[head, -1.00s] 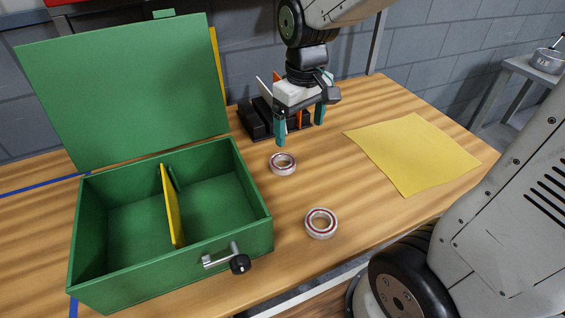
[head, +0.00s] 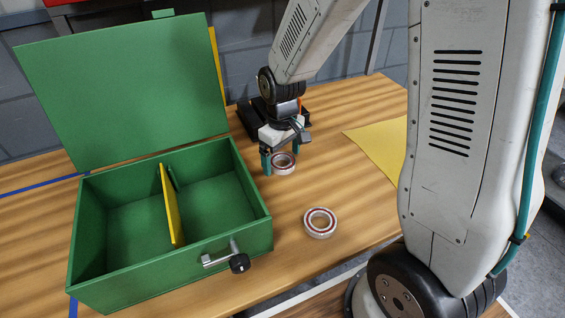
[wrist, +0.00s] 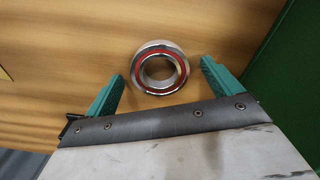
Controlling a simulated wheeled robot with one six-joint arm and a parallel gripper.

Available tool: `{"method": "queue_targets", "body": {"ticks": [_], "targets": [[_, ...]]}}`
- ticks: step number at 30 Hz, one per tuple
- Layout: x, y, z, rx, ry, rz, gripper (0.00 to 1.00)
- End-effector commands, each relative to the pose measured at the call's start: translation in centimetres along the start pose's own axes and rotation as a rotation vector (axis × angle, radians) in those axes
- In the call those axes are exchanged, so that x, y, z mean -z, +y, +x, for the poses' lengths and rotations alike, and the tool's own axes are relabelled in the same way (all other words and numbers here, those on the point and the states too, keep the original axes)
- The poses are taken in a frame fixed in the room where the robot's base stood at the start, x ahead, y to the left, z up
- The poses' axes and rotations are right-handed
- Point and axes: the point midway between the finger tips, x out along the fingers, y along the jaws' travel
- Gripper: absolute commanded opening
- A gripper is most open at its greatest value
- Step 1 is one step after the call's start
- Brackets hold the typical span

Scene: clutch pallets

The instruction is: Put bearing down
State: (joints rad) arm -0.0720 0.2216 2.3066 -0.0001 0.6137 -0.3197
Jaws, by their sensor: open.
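Two ring bearings with red seals lie flat on the wooden table, right of the green box. The farther bearing (head: 284,172) is under my gripper (head: 281,161), close to the fingertips. In the wrist view this bearing (wrist: 160,46) sits centred just ahead of the two teal fingers of my gripper (wrist: 162,69), with a gap on each side. The gripper is open and holds nothing. The nearer bearing (head: 320,235) lies apart, toward the table's front edge. The arm hides part of the gripper's far finger in the head view.
The green box (head: 258,232) stands open at left, lid raised, with a yellow divider (head: 170,208) and a front latch (head: 222,257). A yellow sheet (head: 382,150) lies at right, partly hidden by my arm. A black rack (head: 250,122) stands behind the gripper.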

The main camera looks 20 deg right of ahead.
Motion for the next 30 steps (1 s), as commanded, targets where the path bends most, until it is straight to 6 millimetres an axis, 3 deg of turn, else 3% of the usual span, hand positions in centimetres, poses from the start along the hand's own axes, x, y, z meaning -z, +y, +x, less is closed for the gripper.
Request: {"method": "queue_targets", "body": {"ticks": [8,15,17,25,30], "targets": [[0.0,0.0,0.5,0.0,0.001,0.0,0.9],[0.0,0.0,0.4,0.0,0.001,0.0,0.33],[0.0,0.0,0.4,0.0,0.001,0.0,0.28],[0.1,0.0,-0.3,-0.001,0.004,0.0,0.28],[0.1,0.0,-3.4,-0.003,0.008,0.0,0.28]]}}
